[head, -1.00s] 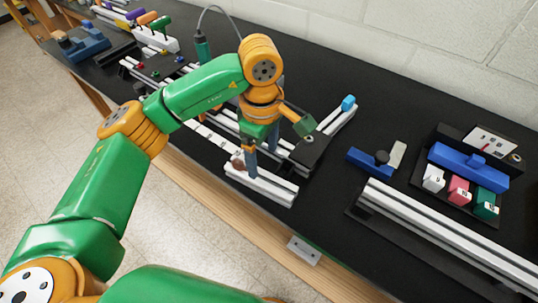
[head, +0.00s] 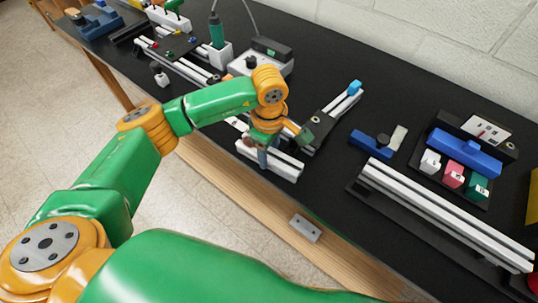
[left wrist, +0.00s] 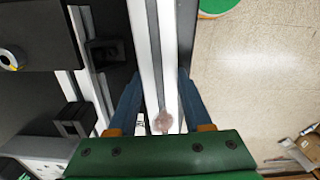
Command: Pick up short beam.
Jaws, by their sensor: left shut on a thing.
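The short beam (head: 284,168), white with a dark groove, is near the table's front edge in the head view. My left gripper (head: 263,160) is shut on it, with one blue finger showing on its near side. In the left wrist view the short beam (left wrist: 150,50) runs up the picture between the two blue fingers of my left gripper (left wrist: 158,98), with the floor to its right. A brownish round mark shows on it between the fingers. I cannot tell whether it is clear of the table. My right gripper is not in view.
Behind the beam stands a dark fixture with a white rail and blue end piece (head: 354,88). Long white beams (head: 440,212) lie on the right. A blue block (head: 464,153) stands behind small labelled blocks. A green tool (head: 216,32) stands at the back. A grey plate (head: 305,228) sits at the front edge.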

